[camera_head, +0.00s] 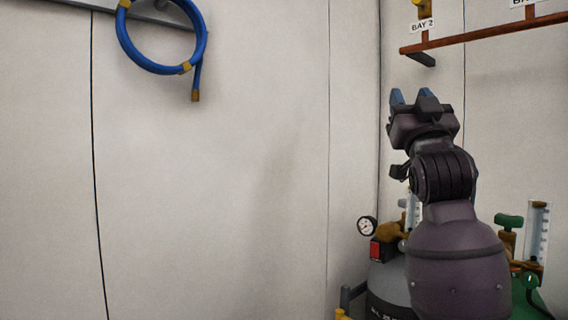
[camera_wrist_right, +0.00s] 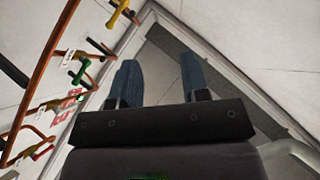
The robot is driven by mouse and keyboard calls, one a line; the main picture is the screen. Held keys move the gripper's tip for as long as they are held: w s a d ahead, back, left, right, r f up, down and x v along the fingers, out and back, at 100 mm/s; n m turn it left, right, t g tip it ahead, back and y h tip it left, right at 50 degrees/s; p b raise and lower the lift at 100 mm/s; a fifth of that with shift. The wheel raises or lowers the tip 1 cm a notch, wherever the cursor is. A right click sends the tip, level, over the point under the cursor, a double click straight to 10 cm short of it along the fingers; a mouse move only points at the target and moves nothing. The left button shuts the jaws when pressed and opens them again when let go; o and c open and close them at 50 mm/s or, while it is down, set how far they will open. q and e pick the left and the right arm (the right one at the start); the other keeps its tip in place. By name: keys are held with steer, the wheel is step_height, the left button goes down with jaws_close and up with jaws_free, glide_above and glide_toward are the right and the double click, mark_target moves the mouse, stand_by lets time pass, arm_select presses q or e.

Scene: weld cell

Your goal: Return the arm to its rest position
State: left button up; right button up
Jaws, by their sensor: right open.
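My right arm rises from the lower right of the head view, with its right gripper (camera_head: 412,97) pointing up in front of the wall corner. In the right wrist view the two blue fingertips of this gripper (camera_wrist_right: 160,82) stand apart with nothing between them. The gripper touches nothing that I can see. My left gripper shows in neither view.
A blue hose (camera_head: 205,45) hangs on the wall at upper left. A copper pipe (camera_head: 480,35) with a bay sign (camera_head: 422,26) runs at upper right. Behind my forearm stand gas cylinders with a gauge (camera_head: 367,226) and a green-knobbed regulator (camera_head: 508,221). The middle wall is bare.

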steer(key=w+f+n+g+y, duration=0.2)
steer(key=f, duration=0.9)
steer(key=w+f+n+g+y, duration=0.1)
steer(key=w+f+g, duration=0.1)
steer(key=f, duration=1)
steer(key=s+d+f+g, duration=0.1)
steer(key=s+f+g, duration=0.1)
steer(key=f, duration=0.9)
steer(key=s+f+g, duration=0.1)
steer(key=s+f, duration=0.2)
steer(key=f, duration=0.8)
steer(key=s+d+f+g, duration=0.1)
steer(key=s+f+g, duration=0.2)
steer(key=s+f, duration=0.7)
steer(key=s+d+f+m+g+h, duration=0.1)
steer(key=s+d+f+g, duration=0.1)
steer(key=s+f, duration=0.8)
steer(key=s+d+f+m+g, duration=0.1)
steer(key=s+f+g, duration=0.3)
steer(key=s+f, duration=0.6)
step_height(320, 180, down, 3)
steer(key=shift+d+r+h, duration=0.2)
steer(key=shift+d+h, duration=0.1)
steer(key=shift+h, duration=0.1)
steer(key=shift+s, duration=0.15)
